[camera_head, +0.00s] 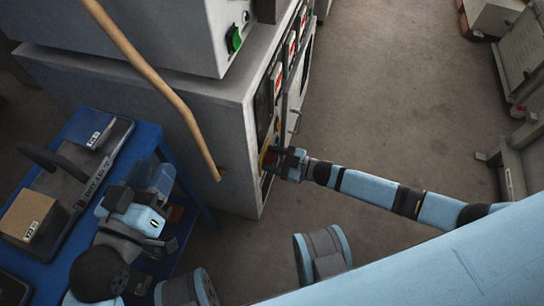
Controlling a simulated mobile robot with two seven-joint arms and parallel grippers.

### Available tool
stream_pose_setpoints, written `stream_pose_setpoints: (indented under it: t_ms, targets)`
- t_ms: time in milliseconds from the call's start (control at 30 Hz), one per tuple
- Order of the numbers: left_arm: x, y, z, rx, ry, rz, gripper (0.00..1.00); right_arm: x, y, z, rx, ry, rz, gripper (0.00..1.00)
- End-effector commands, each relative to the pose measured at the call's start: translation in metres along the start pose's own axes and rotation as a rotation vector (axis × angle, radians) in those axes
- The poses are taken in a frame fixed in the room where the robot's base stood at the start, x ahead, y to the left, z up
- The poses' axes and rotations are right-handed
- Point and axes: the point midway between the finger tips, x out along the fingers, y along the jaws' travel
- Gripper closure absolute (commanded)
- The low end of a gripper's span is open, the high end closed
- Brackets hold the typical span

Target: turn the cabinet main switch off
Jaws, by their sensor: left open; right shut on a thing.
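The grey cabinet (225,135) stands in the middle, its front panel seen at a steep angle. The main switch (266,158) is low on that panel, with a bit of yellow and red showing; most of it is hidden by my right gripper. My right gripper (274,157) reaches in from the right and is shut on the switch. The switch's exact angle cannot be seen. My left gripper (158,180) is open over the right side of the blue table, away from the cabinet.
The blue table (196,187) at left bears a dark tray (112,148), a labelled white block (100,134) and a cardboard-coloured box (30,216). Floor right of the cabinet is clear; grey units (520,60) stand far right.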

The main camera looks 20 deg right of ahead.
Motion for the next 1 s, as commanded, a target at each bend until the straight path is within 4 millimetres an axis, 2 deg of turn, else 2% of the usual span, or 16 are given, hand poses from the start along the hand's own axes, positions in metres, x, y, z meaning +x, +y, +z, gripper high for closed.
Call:
stream_pose_setpoints:
  t_ms: [433,1000]
  targets:
    - [0.000,0.002,-0.014,-0.006,0.049,-0.008,0.57,0.000,-0.002,0.000,-0.420,-0.001,0.001,0.72]
    - [-0.001,0.000,-0.001,0.000,0.015,-0.002,0.57,0.000,-0.005,0.003,-0.958,-0.001,0.000,0.72]
